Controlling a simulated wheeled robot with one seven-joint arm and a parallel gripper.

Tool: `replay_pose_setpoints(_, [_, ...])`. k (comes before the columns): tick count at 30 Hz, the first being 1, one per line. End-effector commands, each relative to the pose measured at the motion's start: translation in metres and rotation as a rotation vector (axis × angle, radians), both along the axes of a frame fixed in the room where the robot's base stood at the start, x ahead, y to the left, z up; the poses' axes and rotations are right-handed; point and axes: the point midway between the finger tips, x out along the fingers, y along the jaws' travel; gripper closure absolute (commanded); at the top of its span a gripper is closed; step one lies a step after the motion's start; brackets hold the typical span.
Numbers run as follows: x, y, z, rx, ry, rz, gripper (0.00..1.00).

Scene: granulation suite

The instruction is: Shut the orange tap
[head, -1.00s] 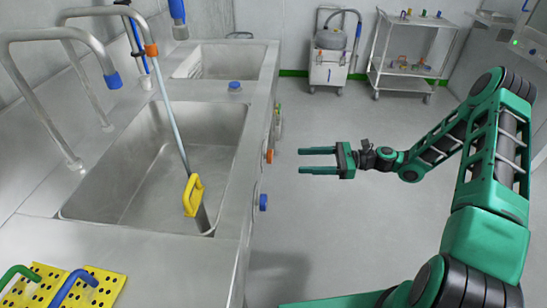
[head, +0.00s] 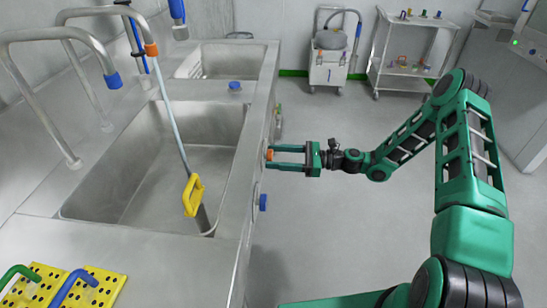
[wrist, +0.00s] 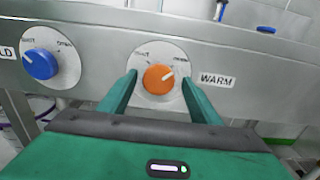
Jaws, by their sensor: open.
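The orange tap (wrist: 158,79) is a round knob on the front panel of the sink unit, beside a label reading WARM. A white pointer mark on it points to the upper right, away from the SHUT wording at the upper left of its dial. In the head view the orange tap (head: 270,155) shows at the sink's front edge. My gripper (head: 271,157) is open, with one finger on either side of the knob. In the wrist view my gripper (wrist: 158,82) frames the knob; I cannot tell whether the fingers touch it.
A blue knob (wrist: 40,64) sits left of the orange one in the wrist view.

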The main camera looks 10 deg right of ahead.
Motion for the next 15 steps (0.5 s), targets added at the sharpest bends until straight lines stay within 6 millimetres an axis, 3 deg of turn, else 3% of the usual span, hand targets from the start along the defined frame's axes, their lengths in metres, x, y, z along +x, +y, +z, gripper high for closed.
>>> replay_pose_setpoints(10, [0.0007, 0.0037, -0.0002, -0.001, 0.0, 0.0, 0.43])
replay_pose_setpoints(15, [0.0009, 0.0035, -0.0001, -0.001, 0.0, -0.001, 0.83])
